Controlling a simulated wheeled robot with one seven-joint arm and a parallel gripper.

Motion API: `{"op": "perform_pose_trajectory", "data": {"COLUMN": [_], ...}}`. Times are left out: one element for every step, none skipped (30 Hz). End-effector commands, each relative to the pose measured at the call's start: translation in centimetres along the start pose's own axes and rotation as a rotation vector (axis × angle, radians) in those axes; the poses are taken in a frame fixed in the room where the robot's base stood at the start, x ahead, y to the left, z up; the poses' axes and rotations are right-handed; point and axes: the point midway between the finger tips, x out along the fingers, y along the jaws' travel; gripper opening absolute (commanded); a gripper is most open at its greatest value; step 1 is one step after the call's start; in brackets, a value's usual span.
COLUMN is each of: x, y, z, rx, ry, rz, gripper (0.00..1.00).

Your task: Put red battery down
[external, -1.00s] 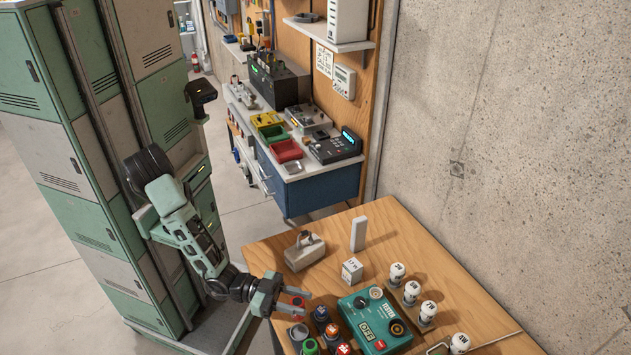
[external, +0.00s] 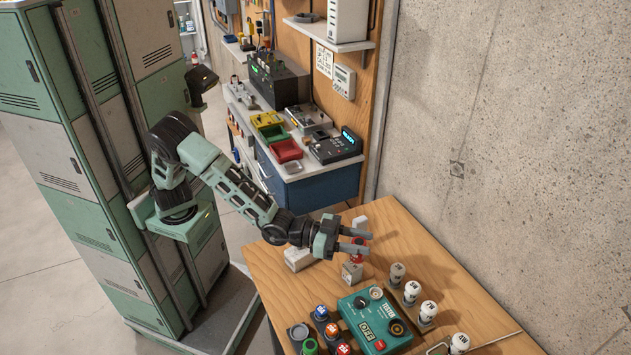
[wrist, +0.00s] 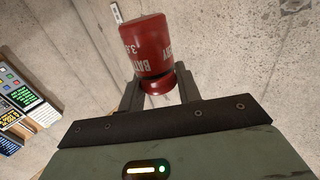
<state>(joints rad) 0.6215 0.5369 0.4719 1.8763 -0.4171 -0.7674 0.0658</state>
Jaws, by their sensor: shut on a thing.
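My gripper (external: 358,241) is shut on the red battery (external: 359,257), which shows between and just below the fingers over the wooden table. In the wrist view the red battery (wrist: 147,45) stands out between the finger ends, with white lettering that looks inverted. In the external view, its lower end overlaps the small labelled grey block (external: 352,273); I cannot tell whether they touch. An empty-looking round grey holder (external: 299,332) is at the table's front left, beside several coloured batteries (external: 332,329).
The green tester box (external: 375,318) stands in front of my gripper, with several white-topped cylinders (external: 412,290) in a row to its right. Bare tabletop (external: 283,288) lies left.

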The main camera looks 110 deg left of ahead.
Motion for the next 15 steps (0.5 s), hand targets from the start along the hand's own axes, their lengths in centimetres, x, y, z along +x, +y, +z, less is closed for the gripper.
{"op": "perform_pose_trajectory", "data": {"x": [1.4, 2.1, 2.8, 3.4, 3.8, 4.4, 4.8, 5.3, 5.7, 6.1, 6.4, 6.8, 7.1, 7.2, 7.3], "y": [-2.5, -3.5, -4.8, -5.8, -6.8, -8.1, -9.1, -10.1, -11.5, -12.7, -13.9, -15.7, -17.2, -18.7, -20.6], "z": [-1.5, -1.7, -2.0, -2.2, -2.3, -2.5, -2.6, -2.7, -2.7, -2.7, -2.7, -2.6, -2.4, -2.1, -1.7], "rx": [0.004, 0.004, 0.005, 0.004, 0.005, 0.005, 0.006, 0.006, 0.006, 0.008, 0.008, 0.009, 0.009, 0.01, 0.01], "ry": [0.001, 0.0, -0.001, 0.0, -0.001, -0.002, -0.002, -0.002, -0.003, -0.003, -0.003, -0.005, -0.007, -0.008, -0.009], "rz": [0.0, 0.008, 0.021, 0.031, 0.042, 0.057, 0.07, 0.084, 0.103, 0.118, 0.137, 0.163, 0.187, 0.213, 0.246], "gripper": [0.07, 0.07, 0.07, 0.07, 0.07, 0.07, 0.07, 0.07, 0.07, 0.07, 0.07, 0.07, 0.07, 0.07, 0.07]}}
